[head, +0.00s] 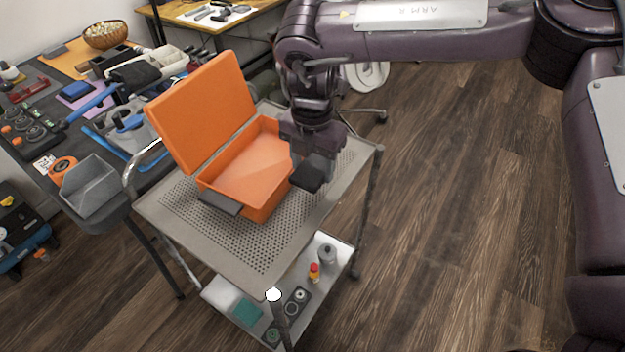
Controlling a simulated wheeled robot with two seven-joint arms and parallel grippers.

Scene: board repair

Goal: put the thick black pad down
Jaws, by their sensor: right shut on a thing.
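The thick black pad (307,178) is in my right gripper (311,160), which points down and is shut on it. The pad is at the right wall of the open orange case (255,165), over the perforated cart top (292,222). I cannot tell whether the pad touches the cart top or the case. The fingertips are partly hidden. My left gripper is not in view.
The orange case lid (203,110) stands raised on the left, and the inside looks empty. The cart top is bare in front. The cart's lower shelf (318,290) holds several small items. A cluttered workbench (100,185) stands left.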

